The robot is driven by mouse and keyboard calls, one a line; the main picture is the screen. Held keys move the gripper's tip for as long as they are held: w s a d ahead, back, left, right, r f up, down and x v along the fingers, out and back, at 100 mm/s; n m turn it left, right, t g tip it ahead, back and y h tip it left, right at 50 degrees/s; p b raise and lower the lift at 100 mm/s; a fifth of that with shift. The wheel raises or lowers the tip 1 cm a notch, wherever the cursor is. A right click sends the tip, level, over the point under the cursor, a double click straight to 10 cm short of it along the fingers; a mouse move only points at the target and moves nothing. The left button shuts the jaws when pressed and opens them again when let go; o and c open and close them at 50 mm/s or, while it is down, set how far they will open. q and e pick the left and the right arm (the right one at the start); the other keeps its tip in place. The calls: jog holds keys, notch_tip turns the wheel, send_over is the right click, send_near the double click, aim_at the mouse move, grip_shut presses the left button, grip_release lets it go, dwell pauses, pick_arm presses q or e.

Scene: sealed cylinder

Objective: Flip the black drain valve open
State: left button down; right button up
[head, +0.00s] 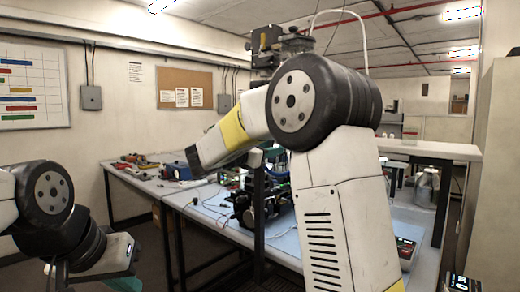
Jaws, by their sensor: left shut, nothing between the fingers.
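The black drain valve cannot be picked out in the head view. A metal cylinder-shaped vessel (425,188) stands at the right, under the raised white shelf, and no lever can be made out on it. My left gripper (110,262) is low at the left, partly cut off by the bottom edge; it is shut and empty, well away from the bench. My right arm rises through the middle and hides much of the bench.
A long blue-topped bench (205,218) runs across the room, with hand tools (138,162), cables and a black device (244,208) on it. A white raised shelf (430,149) stands at right. A small instrument (404,250) lies near the right bench edge. Floor at left is open.

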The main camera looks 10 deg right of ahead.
grip_shut()
jog(key=shift+s+d+n, duration=0.15)
jog(key=shift+s+n, duration=0.05)
jog(key=shift+n, duration=0.6)
jog(key=shift+s+d+n, duration=0.15)
jog(key=shift+n, duration=0.65)
jog(key=shift+f, duration=0.1)
grip_release()
jog(key=v, duration=0.7)
jog(key=shift+s+a, duration=0.25)
jog(key=shift+a, duration=0.1)
